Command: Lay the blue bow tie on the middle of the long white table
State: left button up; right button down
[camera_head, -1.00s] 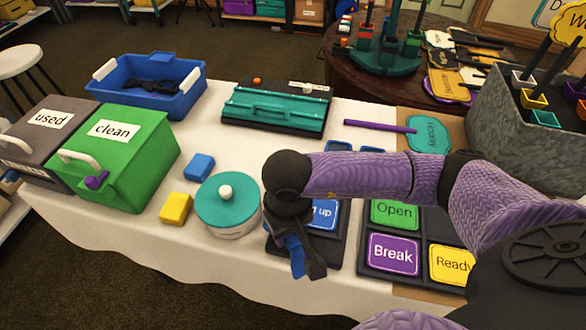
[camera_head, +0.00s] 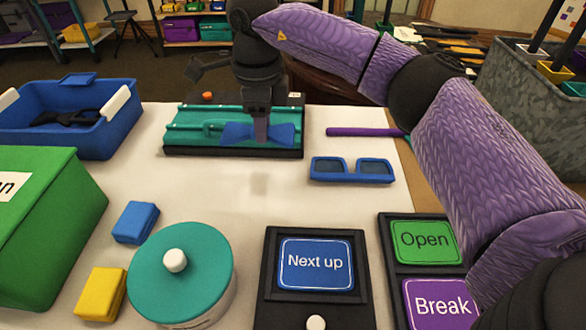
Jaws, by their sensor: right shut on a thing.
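The blue bow tie (camera_head: 283,133) is held in my right gripper (camera_head: 261,130), in the upper middle of the head view. The jaws are shut on its centre, and its two wings stick out to either side. It hangs above the long white table (camera_head: 215,197), in front of the teal tray in the picture; a faint shadow shows on the bare cloth nearer me. My left gripper is not in view.
Bare cloth lies between the teal tray (camera_head: 185,136) and the round teal-lidded tin (camera_head: 172,290). Blue glasses (camera_head: 350,180) and a purple stick (camera_head: 355,131) lie to the right. Blue (camera_head: 135,222) and yellow (camera_head: 101,294) blocks, a green box (camera_head: 60,225) and a blue bin (camera_head: 90,140) stand left.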

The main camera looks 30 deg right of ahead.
aim_at(268, 173)
notch_tip(268, 173, down, 9)
jog(key=b, duration=0.4)
jog(key=shift+f, duration=0.15)
jog(key=shift+r, duration=0.25)
jog(key=shift+c, duration=1.5)
grip_release()
jog(key=shift+f, duration=0.1)
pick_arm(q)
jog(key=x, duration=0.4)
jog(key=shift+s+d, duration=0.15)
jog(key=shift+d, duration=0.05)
pick_arm(e)
notch_tip(268, 173, up, 12)
jog(key=p, duration=0.6)
jog(key=shift+f, duration=0.1)
jog(key=shift+r+p, duration=0.3)
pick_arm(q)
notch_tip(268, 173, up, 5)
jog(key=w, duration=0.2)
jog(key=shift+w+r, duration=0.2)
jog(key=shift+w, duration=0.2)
pick_arm(e)
jog(key=shift+f, duration=0.1)
